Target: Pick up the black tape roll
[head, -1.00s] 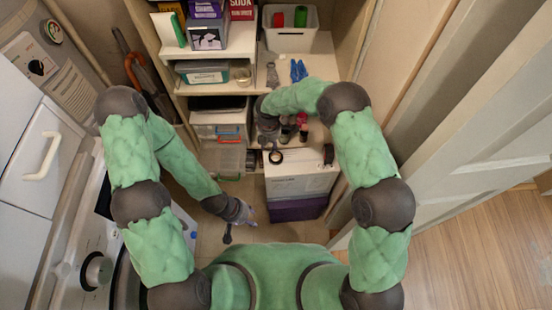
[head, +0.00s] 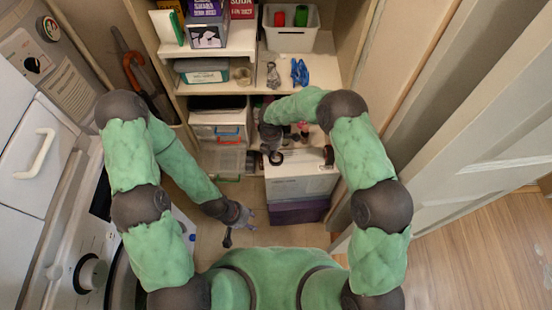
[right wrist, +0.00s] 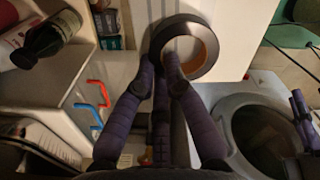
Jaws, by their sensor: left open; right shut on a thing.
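The black tape roll (right wrist: 206,35) shows in the right wrist view as a dark ring with an orange-brown inner core. My right gripper (right wrist: 162,66) is shut on the near left part of its rim, with a fingertip reaching into the hole. In the head view the roll (head: 276,158) is a small dark ring at the top of the white box, just below my right gripper (head: 271,147). The fingers hide part of it. My left gripper (head: 240,218) is low, near the floor, open and empty, left of the box.
The white box (head: 300,184) stands on a purple box (head: 299,211). Clear drawers (head: 224,160) are to the left. Shelves above hold a white bin (head: 290,39) and blue gloves (head: 299,72). A washer stands at left.

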